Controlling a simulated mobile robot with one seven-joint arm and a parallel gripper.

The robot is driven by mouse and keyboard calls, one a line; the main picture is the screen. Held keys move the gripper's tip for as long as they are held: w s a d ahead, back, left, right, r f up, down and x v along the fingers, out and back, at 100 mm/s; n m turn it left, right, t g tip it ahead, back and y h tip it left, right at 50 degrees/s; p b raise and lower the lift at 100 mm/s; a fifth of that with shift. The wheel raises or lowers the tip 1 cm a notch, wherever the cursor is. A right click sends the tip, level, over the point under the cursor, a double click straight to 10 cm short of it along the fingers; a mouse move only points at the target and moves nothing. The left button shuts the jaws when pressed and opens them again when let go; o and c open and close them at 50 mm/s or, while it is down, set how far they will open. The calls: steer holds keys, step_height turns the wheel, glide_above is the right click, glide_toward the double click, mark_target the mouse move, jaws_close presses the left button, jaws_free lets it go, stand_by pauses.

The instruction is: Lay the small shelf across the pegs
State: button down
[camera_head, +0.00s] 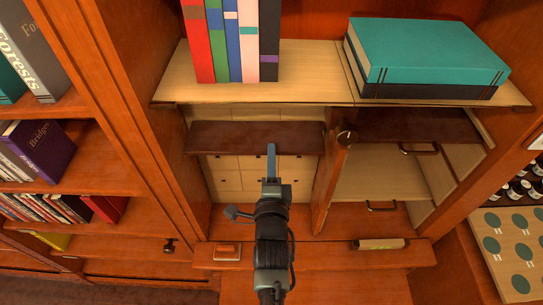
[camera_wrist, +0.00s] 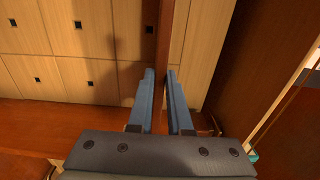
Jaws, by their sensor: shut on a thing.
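The small shelf (camera_head: 230,137) is a dark brown board. In the head view it spans nearly the full width of the left compartment, high in its opening, and looks about level. My gripper (camera_head: 271,150) is shut on the middle of its front edge. In the wrist view the board (camera_wrist: 166,35) shows as a thin reddish strip running between my two fingers (camera_wrist: 160,90). I cannot make out the pegs, so I cannot tell whether the board touches any.
Light drawer fronts (camera_head: 230,182) with small dark knobs form the compartment's back. A fixed pale shelf (camera_head: 310,88) above bears upright books (camera_head: 232,40) and a teal book (camera_head: 428,50). An upright divider (camera_head: 330,180) stands on the right. Another dark board (camera_head: 415,125) sits in the right compartment.

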steer(key=shift+f, duration=0.15)
jaws_free()
steer(key=shift+f, duration=0.1)
stand_by(0.4)
steer(key=s+b, duration=0.4)
steer(key=s, duration=0.7)
stand_by(1.2)
